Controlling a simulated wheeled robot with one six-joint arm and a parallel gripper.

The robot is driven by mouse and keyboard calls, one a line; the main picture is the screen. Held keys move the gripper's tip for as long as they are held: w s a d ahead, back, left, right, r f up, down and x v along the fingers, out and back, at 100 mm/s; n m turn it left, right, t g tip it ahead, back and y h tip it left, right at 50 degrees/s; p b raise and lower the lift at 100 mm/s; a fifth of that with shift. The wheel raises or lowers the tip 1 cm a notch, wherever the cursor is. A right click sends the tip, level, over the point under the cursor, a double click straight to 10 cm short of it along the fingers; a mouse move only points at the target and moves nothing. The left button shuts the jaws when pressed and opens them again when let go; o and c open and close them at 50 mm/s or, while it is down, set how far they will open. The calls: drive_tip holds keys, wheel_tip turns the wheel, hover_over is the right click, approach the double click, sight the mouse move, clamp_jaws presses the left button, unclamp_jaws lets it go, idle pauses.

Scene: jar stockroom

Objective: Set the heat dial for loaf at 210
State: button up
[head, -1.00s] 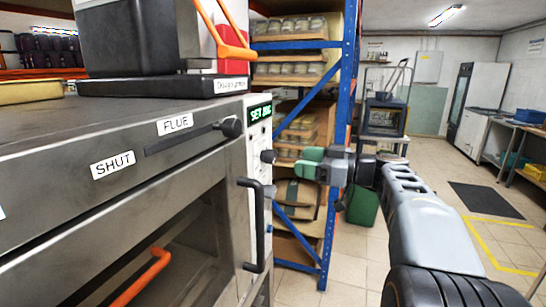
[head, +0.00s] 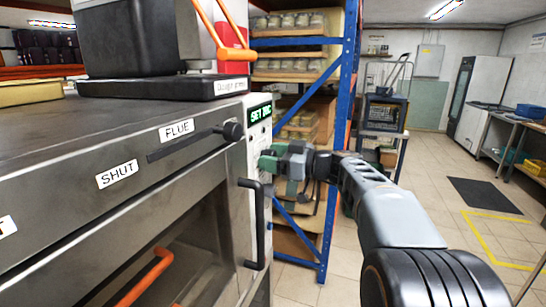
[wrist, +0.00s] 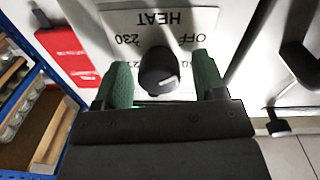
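The heat dial (wrist: 159,70) is a round black knob on a white plate (wrist: 130,22) marked HEAT, upside down in the wrist view. OFF and 230 are readable around it; other marks are partly hidden by my fingers. My gripper (wrist: 164,80) has its two green fingers apart, one on each side of the dial, with gaps showing between them and the knob. In the head view my gripper (head: 270,164) is at the oven's white control panel (head: 254,145) and hides the dial. A green-lit display (head: 260,112) above starts with SET; its remaining characters are unclear.
The oven's black door handle (head: 254,225) stands out just below and left of my gripper. A flue lever (head: 231,131) projects at the oven top. A blue-framed shelf (head: 340,130) with jars stands close behind. The tiled floor to the right is open.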

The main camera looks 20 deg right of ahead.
drive_tip(key=c, duration=0.9)
